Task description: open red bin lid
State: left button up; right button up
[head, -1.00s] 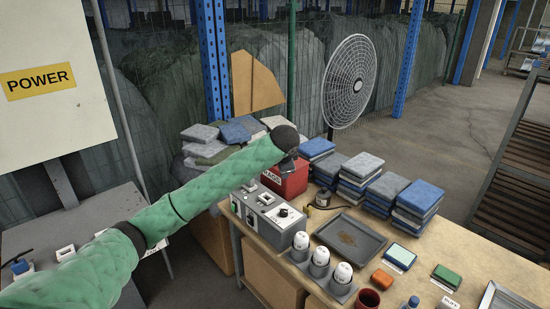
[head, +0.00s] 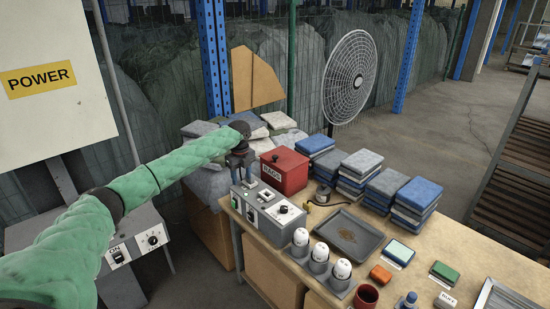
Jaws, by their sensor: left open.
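The red bin (head: 287,174) stands at the back left of the workbench, with a white label on its front. Its red lid (head: 285,159) lies flat on top and looks closed, with a small dark knob on it. My left gripper (head: 243,181) is open and points down, just left of the bin, above the back end of the grey control box. It appears apart from the bin and holds nothing that I can see. My right gripper is not in view.
The grey control box (head: 264,205) stands in front of the bin. Stacks of folded cloths (head: 357,175) stand to the right, and more (head: 200,130) lie behind. A grey tray (head: 348,234), white containers (head: 321,252) and a red mug (head: 366,296) occupy the bench front.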

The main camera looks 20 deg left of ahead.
aim_at(284, 159)
jog(key=i, duration=1)
